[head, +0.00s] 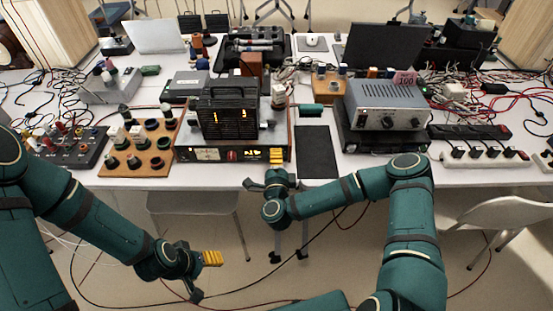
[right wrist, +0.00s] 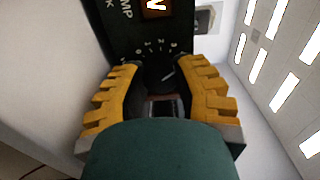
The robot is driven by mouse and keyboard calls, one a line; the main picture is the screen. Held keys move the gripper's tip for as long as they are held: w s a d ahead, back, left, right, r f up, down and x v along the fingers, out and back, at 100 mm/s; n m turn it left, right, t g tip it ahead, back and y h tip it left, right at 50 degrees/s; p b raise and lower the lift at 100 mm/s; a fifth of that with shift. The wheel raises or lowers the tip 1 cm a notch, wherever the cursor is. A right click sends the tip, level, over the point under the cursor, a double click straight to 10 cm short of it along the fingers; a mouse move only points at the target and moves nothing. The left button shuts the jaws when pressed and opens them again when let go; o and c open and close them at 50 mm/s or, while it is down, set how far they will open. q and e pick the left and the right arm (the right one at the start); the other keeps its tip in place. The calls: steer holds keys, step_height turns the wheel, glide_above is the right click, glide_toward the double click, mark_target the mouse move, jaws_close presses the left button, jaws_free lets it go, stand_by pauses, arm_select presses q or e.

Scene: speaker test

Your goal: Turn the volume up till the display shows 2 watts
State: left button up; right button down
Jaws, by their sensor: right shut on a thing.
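The black display box (head: 228,118) stands on the amplifier (head: 205,154) at the table's front edge and shows glowing orange characters too small to read surely. My right gripper (head: 277,155) is at the right end of the amplifier's front. In the right wrist view its yellow fingers (right wrist: 158,85) are shut on the dark volume knob (right wrist: 160,74), one on each side. The knob has a pale pointer line and a numbered scale around it. Part of an orange lit window (right wrist: 157,8) shows above. My left gripper (head: 211,258) hangs low, empty, in front of the table; its finger gap is unclear.
A wooden block with dark knobs (head: 141,158) stands left of the amplifier. A black mat (head: 318,152) and a grey power supply (head: 387,105) are to the right. Power strips (head: 478,153) and loose cables lie farther right. A chair (head: 512,215) stands at the right.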

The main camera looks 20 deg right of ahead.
steer(key=shift+d+m, duration=0.1)
steer(key=shift+m, duration=0.4)
steer(key=c, duration=0.6)
jaws_free()
steer(key=shift+c, duration=0.2)
